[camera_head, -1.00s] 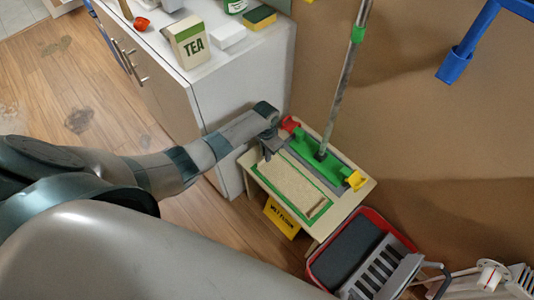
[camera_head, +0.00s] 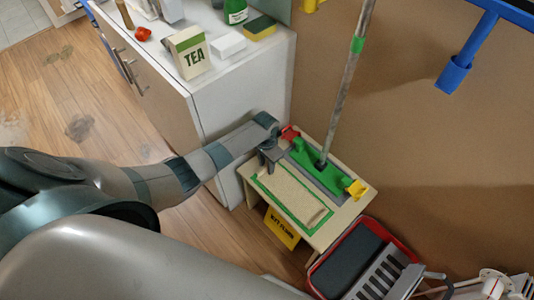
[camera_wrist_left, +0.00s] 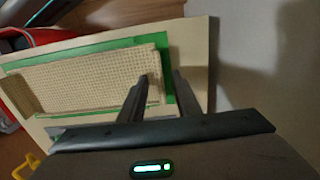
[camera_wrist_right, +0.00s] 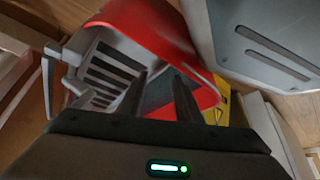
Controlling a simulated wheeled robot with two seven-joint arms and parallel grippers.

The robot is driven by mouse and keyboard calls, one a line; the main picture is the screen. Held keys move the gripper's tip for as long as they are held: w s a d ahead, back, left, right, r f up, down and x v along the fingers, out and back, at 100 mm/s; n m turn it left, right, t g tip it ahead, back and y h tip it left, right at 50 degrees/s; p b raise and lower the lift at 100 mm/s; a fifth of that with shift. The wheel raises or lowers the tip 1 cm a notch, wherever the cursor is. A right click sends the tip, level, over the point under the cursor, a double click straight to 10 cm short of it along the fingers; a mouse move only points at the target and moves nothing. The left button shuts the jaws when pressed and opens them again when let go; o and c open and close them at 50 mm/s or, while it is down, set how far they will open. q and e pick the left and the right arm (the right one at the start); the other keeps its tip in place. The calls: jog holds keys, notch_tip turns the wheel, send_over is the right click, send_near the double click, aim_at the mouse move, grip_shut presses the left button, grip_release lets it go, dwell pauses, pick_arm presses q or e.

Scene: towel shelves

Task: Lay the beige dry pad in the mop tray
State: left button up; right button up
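The beige pad (camera_head: 287,190) lies flat inside a green-edged rectangle (camera_head: 272,206) on a low pale table; its near right end looks curled in the head view. It also shows in the left wrist view (camera_wrist_left: 90,80), with woven texture, its right edge close to the green border (camera_wrist_left: 169,88). My left gripper (camera_head: 268,164) is at the pad's left end; in the left wrist view its fingers (camera_wrist_left: 162,76) are apart, around the pad's edge. I cannot tell whether they touch it. My right gripper (camera_wrist_right: 158,76) is open and empty, above the red bucket.
A green mop head (camera_head: 318,165) with its pole stands behind the pad, between red (camera_head: 290,133) and yellow (camera_head: 357,189) clips. The red bucket (camera_head: 322,275) with grey wringer is in front right. A white cabinet (camera_head: 245,95) stands left of the table; a yellow sign (camera_head: 281,230) is below.

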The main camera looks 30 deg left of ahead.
jog(key=shift+d, duration=0.1)
